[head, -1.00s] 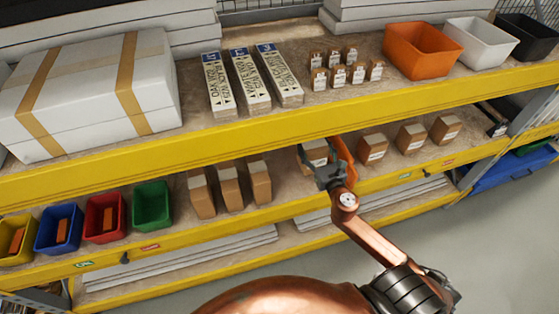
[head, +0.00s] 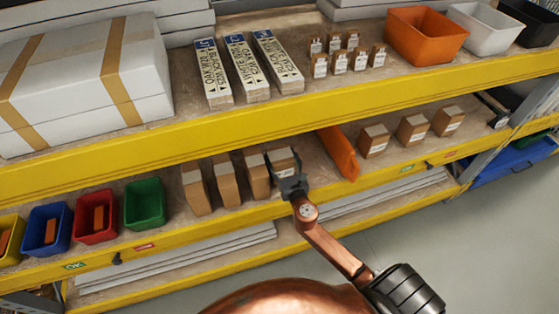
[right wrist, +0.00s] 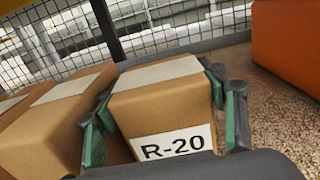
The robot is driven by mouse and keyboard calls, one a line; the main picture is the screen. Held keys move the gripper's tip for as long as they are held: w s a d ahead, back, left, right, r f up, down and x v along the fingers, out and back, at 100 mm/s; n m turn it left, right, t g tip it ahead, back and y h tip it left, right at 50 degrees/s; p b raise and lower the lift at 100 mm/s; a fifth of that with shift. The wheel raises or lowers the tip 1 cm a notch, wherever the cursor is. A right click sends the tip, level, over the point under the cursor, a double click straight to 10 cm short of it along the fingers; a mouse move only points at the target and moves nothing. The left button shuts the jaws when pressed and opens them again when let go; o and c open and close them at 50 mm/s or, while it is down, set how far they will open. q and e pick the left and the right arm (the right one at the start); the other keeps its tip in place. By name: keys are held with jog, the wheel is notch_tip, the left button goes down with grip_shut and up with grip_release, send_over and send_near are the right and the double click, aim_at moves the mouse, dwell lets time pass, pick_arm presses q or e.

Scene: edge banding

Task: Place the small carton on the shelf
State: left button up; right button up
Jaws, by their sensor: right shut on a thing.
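The small carton (right wrist: 160,104) is a brown box with a pale tape strip on top and a white label reading R-20. My right gripper (right wrist: 167,120) is shut on it, with green-lined fingers on both its sides. In the head view the carton (head: 281,160) is at the middle shelf (head: 222,212), just right of several tall brown cartons (head: 228,182), and my right gripper (head: 290,180) partly hides it. The right wrist view shows it close beside a neighbouring carton (right wrist: 50,125). Whether its base touches the shelf is hidden. My left gripper is not in view.
An orange divider (head: 340,152) stands right of the held carton, with open shelf surface between. Further right are several small cartons (head: 413,128). The yellow upper shelf edge (head: 200,135) runs above. Coloured bins, including a green one (head: 146,204), stand at the left.

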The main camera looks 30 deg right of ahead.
jog(key=shift+f, duration=0.3)
jog(key=shift+f, duration=0.2)
jog(key=o, duration=1.3)
jog(key=shift+r, duration=0.15)
jog(key=v, duration=1.2)
jog(key=shift+s, duration=0.1)
jog(key=shift+d, duration=0.15)
